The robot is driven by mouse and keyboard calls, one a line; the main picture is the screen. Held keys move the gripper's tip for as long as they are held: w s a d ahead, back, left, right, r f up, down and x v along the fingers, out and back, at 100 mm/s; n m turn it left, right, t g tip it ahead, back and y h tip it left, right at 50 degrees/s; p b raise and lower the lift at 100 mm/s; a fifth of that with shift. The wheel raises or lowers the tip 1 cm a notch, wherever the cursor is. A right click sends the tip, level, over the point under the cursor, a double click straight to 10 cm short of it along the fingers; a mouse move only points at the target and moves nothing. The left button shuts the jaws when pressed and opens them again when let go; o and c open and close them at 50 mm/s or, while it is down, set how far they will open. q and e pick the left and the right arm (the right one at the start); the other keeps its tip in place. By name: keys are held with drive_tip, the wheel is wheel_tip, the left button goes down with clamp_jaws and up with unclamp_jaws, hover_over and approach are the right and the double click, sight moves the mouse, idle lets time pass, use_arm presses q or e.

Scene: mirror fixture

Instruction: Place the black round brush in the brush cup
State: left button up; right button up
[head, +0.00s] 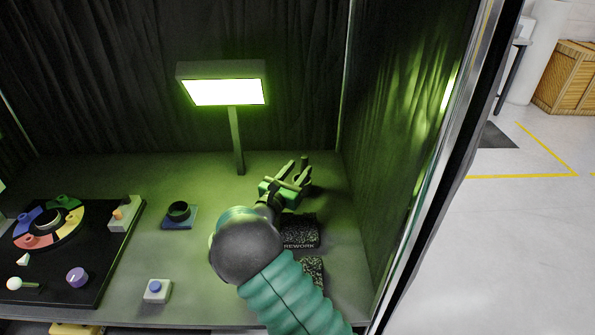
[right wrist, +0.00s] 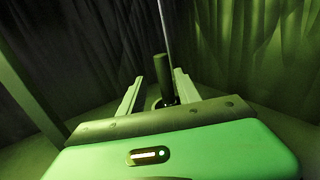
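My right gripper (head: 294,177) is at the right of the bench, low over the surface. It also shows in the right wrist view (right wrist: 158,77), with its two pale fingers apart. A dark upright cylinder, which looks like the handle of the black round brush (right wrist: 161,73), stands between or just beyond the fingers, with visible gaps to them. Its lower end is partly hidden by the gripper. In the head view the gripper largely covers it. A dark round cup (head: 179,209) on a blue square base, probably the brush cup, stands left of my right arm. My left gripper is not in view.
A lit lamp panel (head: 224,91) on a post stands behind. A dark speckled block marked REWORK (head: 301,231) lies below the gripper. A blue-button box (head: 157,291) is at the front. A black board (head: 92,283) with a coloured ring fills the left. A curtained wall closes the right.

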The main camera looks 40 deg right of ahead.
drive_tip(key=v, duration=1.2)
drive_tip(key=shift+s+d, duration=0.1)
drive_tip(key=shift+s, duration=0.05)
drive_tip(key=shift+d, duration=0.3)
